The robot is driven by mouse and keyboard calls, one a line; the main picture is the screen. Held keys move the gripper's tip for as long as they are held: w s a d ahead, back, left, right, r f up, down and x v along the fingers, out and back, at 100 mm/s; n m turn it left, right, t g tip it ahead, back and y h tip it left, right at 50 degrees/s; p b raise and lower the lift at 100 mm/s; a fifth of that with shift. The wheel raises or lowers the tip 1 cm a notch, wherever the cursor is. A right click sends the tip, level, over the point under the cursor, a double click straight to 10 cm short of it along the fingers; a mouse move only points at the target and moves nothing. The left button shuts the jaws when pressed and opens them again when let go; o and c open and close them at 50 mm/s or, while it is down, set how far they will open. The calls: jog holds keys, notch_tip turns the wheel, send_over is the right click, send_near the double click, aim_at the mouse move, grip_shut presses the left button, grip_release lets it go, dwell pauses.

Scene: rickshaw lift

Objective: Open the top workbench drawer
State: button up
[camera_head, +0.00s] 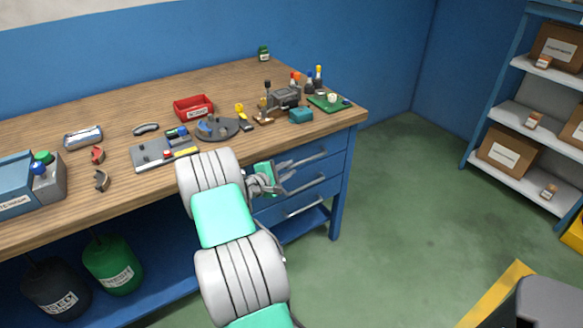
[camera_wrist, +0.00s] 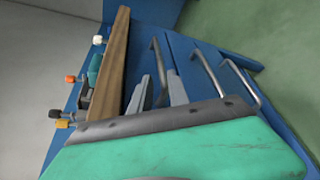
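The workbench's top drawer (camera_head: 333,146) is at the right end of the blue bench front, under the wooden top, and looks shut. Its metal bar handle (camera_head: 308,158) shows in the head view, and the handle also shows in the wrist view (camera_wrist: 157,58). My gripper (camera_head: 284,178) is in front of the drawers, near the top handle. In the wrist view its two grey fingers (camera_wrist: 158,92) are apart, with the top handle's near end appearing between them. I cannot tell whether they touch it. My arm hides part of the drawer fronts.
Two lower drawer handles (camera_wrist: 208,72) (camera_wrist: 242,82) lie beside the top one. The wooden bench top (camera_head: 225,90) carries tools, a red bin (camera_head: 193,107) and small bottles. Shelves with boxes (camera_head: 505,150) stand at the right. The green floor (camera_head: 410,190) between is clear.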

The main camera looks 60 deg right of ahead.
aim_at(299, 164)
jog(key=x, duration=0.8)
jog(key=shift+s+d, duration=0.2)
jog(key=shift+d, duration=0.05)
jog(key=shift+c, duration=0.5)
grip_shut()
jog(key=shift+f, duration=0.1)
dwell(0.5)
